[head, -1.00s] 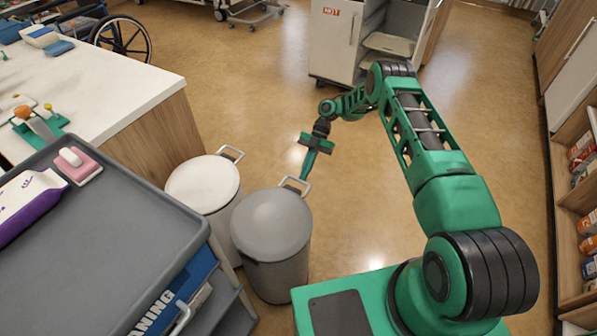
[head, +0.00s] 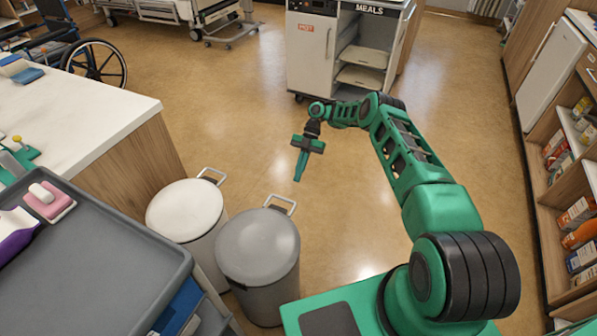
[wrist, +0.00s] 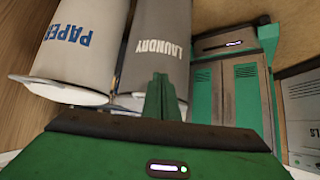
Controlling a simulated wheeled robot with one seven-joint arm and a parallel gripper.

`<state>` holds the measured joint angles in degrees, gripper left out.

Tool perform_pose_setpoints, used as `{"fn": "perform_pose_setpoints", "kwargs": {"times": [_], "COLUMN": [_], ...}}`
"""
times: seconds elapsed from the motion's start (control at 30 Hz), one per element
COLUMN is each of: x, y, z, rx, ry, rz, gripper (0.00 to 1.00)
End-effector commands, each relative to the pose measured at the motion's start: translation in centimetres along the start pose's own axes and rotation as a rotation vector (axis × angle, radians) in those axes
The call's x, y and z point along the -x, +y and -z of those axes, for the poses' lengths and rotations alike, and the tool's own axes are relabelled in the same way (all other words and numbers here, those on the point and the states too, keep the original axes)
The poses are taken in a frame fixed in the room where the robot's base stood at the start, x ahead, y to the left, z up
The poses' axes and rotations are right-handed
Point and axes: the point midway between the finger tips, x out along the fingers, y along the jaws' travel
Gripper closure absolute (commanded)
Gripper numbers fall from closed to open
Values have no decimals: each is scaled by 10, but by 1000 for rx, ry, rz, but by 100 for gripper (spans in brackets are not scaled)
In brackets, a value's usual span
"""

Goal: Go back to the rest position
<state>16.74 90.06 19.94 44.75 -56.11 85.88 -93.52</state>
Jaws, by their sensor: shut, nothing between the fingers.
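My gripper (head: 299,166) is at the end of my outstretched arm in the head view, pointing down over the open floor. It is beyond the two bins and to the right of them. Its fingers are together and nothing is held. In the wrist view the shut fingers (wrist: 163,98) show in front of the grey bin marked LAUNDRY and my own green base.
A white-lidded bin (head: 186,210) and a grey-lidded laundry bin (head: 258,247) stand left of my base, beside a grey cart top (head: 90,265). A counter (head: 75,100) is at left, a meal trolley (head: 312,55) ahead, shelves (head: 560,190) at right. The middle floor is clear.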

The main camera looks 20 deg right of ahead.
Motion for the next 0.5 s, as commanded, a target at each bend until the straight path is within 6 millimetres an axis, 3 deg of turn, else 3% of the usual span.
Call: {"fn": "perform_pose_setpoints", "kwargs": {"times": [0.33, 0.5], "x": [10, 26], "y": [-3, -2], "z": [-7, 4], "rx": [-2, -51], "ry": [3, -14], "rz": [-1, 5], "gripper": [100, 100]}}
